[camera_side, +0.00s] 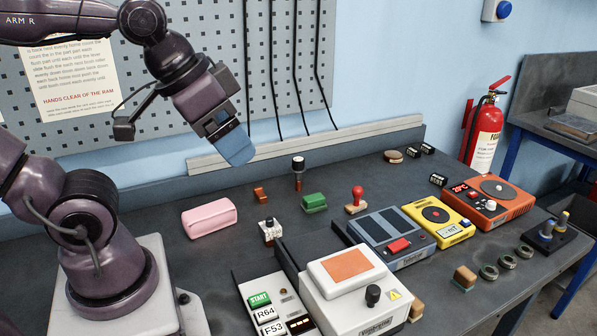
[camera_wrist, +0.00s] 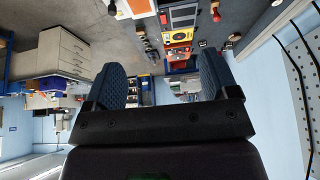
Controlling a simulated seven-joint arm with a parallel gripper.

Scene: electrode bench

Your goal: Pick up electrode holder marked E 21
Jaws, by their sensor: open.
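My gripper (camera_side: 234,146) hangs above the back of the bench in the side view, well clear of everything on it. In the wrist view my gripper (camera_wrist: 160,82) shows two blue ribbed fingers spread wide with nothing between them. I cannot read the mark E 21 on anything. Small black pieces with pale markings lie at the back right: a pair, one of them the right-hand black piece (camera_side: 428,149), and a single black piece (camera_side: 438,180) nearer the orange device. I cannot tell whether any of these is the electrode holder.
A pink case (camera_side: 209,218), green block (camera_side: 314,203), red-knobbed stamp (camera_side: 356,200) and black-and-white upright tool (camera_side: 298,172) stand on the dark bench (camera_side: 160,270). Blue-grey, yellow (camera_side: 436,222) and orange (camera_side: 488,201) devices fill the right. A white machine (camera_side: 350,290) and labelled panel (camera_side: 262,300) stand in front.

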